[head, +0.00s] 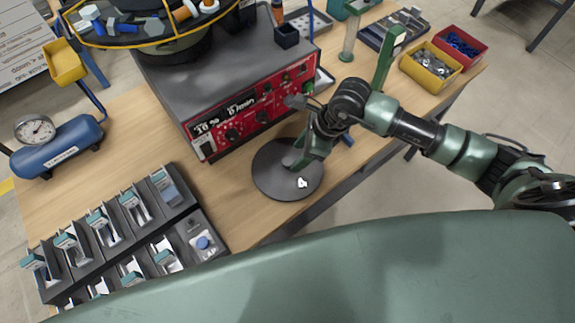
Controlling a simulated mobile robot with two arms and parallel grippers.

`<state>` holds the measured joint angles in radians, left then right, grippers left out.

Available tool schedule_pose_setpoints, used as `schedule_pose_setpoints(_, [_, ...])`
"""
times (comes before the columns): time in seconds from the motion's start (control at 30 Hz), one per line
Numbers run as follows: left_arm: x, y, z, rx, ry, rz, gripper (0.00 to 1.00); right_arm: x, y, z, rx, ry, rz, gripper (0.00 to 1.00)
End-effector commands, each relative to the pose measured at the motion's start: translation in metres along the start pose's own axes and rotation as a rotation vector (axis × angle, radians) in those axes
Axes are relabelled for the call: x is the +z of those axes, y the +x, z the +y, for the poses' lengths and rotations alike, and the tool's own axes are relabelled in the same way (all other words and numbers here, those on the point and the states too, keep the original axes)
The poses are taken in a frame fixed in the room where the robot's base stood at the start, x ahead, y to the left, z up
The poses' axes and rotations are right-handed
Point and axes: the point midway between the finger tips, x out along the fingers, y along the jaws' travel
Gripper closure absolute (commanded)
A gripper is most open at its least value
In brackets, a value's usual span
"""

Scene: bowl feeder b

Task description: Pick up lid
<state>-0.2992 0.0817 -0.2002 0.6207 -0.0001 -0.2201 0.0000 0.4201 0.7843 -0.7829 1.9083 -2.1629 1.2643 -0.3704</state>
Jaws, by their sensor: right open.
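A round, flat dark grey disc, which looks like the lid (268,182), lies on the wooden table in front of the red-fronted control box. A small white mark shows near its front edge. My right gripper (297,163) is over the disc's back right part, pointing down. It is open, and part of the disc is hidden behind it. I cannot tell whether the fingers touch the disc. My left gripper is not in view.
The control box (240,122) carries a bowl holding coloured parts. A dark rack (60,262) with several slots stands front left, and a blue tank (62,145) is at the left. Yellow (428,82) and red (478,53) bins sit at the right.

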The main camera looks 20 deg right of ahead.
Motion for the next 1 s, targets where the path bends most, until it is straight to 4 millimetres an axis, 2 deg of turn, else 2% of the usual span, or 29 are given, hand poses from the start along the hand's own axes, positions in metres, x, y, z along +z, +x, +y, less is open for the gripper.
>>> schedule_pose_setpoints(0.2, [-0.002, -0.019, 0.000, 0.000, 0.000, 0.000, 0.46, 0.010, 0.029, 0.002, 0.005, 0.002, -0.002, 0.48])
schedule_pose_setpoints(0.3, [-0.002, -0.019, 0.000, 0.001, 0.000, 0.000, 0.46, 0.008, 0.043, 0.001, 0.003, 0.003, -0.004, 0.48])
schedule_pose_setpoints(0.6, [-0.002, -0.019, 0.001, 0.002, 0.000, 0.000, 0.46, 0.007, 0.051, 0.001, 0.000, 0.000, -0.004, 0.48])
schedule_pose_setpoints(0.63, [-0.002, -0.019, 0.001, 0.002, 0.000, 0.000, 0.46, 0.007, 0.051, 0.001, 0.001, 0.000, -0.004, 0.50])
schedule_pose_setpoints(0.67, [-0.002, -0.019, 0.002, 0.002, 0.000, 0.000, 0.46, 0.007, 0.051, 0.001, 0.001, 0.000, -0.004, 0.59])
schedule_pose_setpoints(0.8, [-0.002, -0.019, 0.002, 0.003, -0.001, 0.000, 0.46, 0.007, 0.050, 0.001, 0.001, 0.000, -0.004, 0.98])
schedule_pose_setpoints(0.83, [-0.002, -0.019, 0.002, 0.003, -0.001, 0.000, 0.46, 0.007, 0.050, 0.001, 0.001, 0.000, -0.004, 1.00])
schedule_pose_setpoints(1.0, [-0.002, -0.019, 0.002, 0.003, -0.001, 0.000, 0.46, 0.008, 0.050, 0.000, 0.000, 0.000, -0.006, 1.00])
